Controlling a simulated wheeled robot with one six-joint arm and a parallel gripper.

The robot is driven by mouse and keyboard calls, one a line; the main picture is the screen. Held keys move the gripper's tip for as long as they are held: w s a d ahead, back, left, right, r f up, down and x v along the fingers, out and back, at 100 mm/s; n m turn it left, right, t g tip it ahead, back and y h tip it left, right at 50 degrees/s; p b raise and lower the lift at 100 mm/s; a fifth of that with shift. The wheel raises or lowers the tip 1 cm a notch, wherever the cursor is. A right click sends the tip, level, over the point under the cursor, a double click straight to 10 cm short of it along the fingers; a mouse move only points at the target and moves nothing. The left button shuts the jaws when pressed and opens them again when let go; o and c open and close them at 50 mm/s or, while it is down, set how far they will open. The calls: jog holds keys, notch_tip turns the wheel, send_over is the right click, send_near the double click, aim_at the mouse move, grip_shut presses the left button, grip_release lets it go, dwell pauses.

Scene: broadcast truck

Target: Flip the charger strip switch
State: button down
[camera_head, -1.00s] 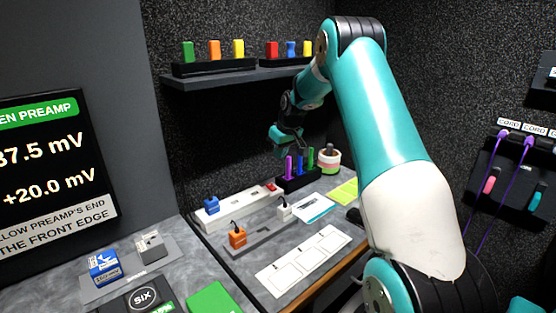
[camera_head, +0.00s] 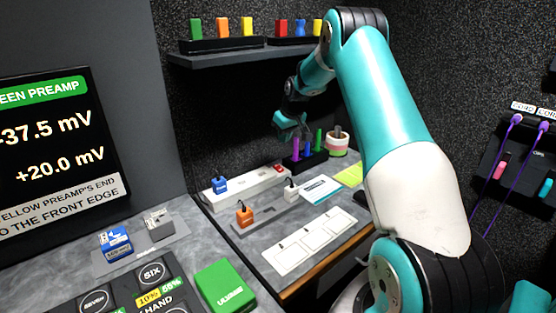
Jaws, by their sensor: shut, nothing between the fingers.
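The white charger strip (camera_head: 248,187) lies along the back of the grey worktop. A blue plug (camera_head: 220,185) sits at its left part. A small red switch (camera_head: 278,168) is near its right end; which way it is tipped is too small to tell. My teal gripper (camera_head: 290,125) hangs above the right end of the strip, apart from the switch, in front of the dark back wall. Its fingers are small in view and look shut and empty.
A black holder (camera_head: 296,165) with purple, blue and green upright pieces stands just right of the switch. An orange plug (camera_head: 244,214) and a white plug (camera_head: 291,191) stand in front. A shelf (camera_head: 215,61) overhangs above.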

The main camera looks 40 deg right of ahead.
aim_at(277, 165)
jog(key=x, duration=0.3)
jog(key=p+x, duration=0.1)
jog(key=x, duration=0.7)
jog(key=shift+s+f+p, duration=0.15)
jog(key=shift+s+p, duration=0.2)
jog(key=shift+p, duration=0.05)
jog(key=shift+f, duration=0.1)
